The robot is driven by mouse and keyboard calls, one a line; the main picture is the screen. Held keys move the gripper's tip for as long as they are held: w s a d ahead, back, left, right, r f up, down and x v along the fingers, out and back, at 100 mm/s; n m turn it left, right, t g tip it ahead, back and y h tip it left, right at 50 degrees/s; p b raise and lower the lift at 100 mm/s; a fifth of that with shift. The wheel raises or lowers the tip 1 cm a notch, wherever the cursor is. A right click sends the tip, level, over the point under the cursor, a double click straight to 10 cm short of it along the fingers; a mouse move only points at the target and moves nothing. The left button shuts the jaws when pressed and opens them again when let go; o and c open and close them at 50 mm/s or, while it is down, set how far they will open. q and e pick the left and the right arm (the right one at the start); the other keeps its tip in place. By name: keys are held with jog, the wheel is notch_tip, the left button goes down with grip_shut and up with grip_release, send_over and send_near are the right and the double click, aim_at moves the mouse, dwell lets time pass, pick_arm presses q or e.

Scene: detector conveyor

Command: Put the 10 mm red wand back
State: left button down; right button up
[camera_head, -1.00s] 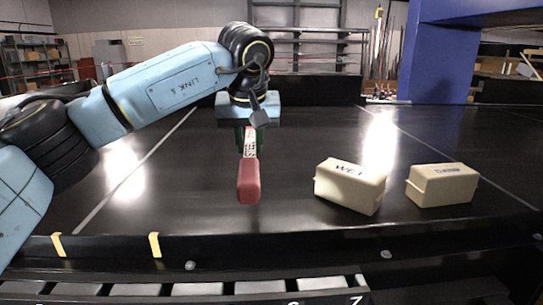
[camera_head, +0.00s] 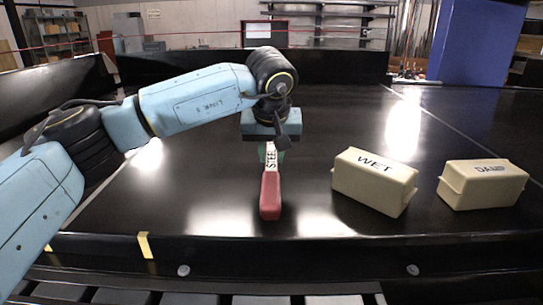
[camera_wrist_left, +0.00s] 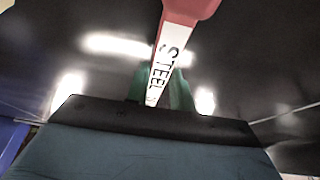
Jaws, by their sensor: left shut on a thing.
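The wand (camera_head: 270,195) has a red grip and a white section lettered STEEL; no size marking is readable. My left gripper (camera_head: 268,154) is shut on its white section, with the red end pointing towards the front edge of the black belt. In the left wrist view the green fingers (camera_wrist_left: 160,92) lie on either side of the white section, and the red grip (camera_wrist_left: 190,6) is cut off at the top. I cannot tell how far the wand is above the belt. My right gripper is out of view.
A cream block marked WET (camera_head: 372,182) and another marked DAMP (camera_head: 484,184) sit on the black belt (camera_head: 330,120) to the right of the wand. A row of pale panels (camera_head: 260,300) runs below the front rail (camera_head: 310,250). The belt behind is clear.

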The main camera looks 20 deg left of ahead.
pick_arm(q)
jog(key=shift+w+f, duration=0.1)
jog(key=shift+f, duration=0.45)
jog(key=shift+f, duration=0.1)
jog(key=c, duration=1.2)
grip_release()
jog(key=v, duration=1.2)
